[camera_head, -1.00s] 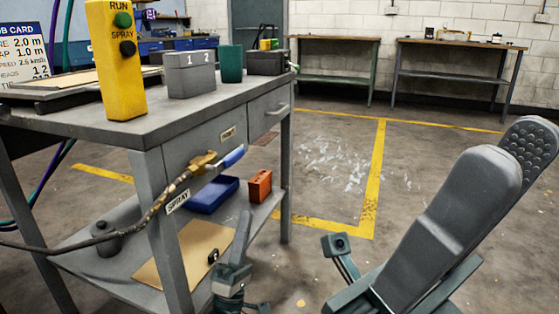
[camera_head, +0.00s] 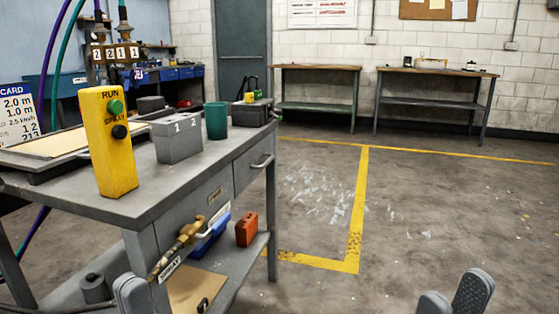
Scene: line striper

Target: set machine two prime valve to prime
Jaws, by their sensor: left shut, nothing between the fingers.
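No line striper and no valve that I can identify as machine two's prime valve shows. My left gripper (camera_head: 132,293) is at the bottom edge, in front of the grey bench's near leg; only a grey finger end shows, shut with nothing held. My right gripper (camera_head: 454,294) is at the bottom right over open floor. Its two grey finger ends stand apart, with a ridged pad on the farther one, and nothing shows between them. The rest of both grippers is cut off by the frame.
The grey bench (camera_head: 95,200) at left carries a yellow RUN/SPRAY control box (camera_head: 108,150), a grey block marked 1 2 (camera_head: 178,138) and a green cup (camera_head: 215,120). Yellow-lined floor (camera_head: 410,215) at centre and right is clear.

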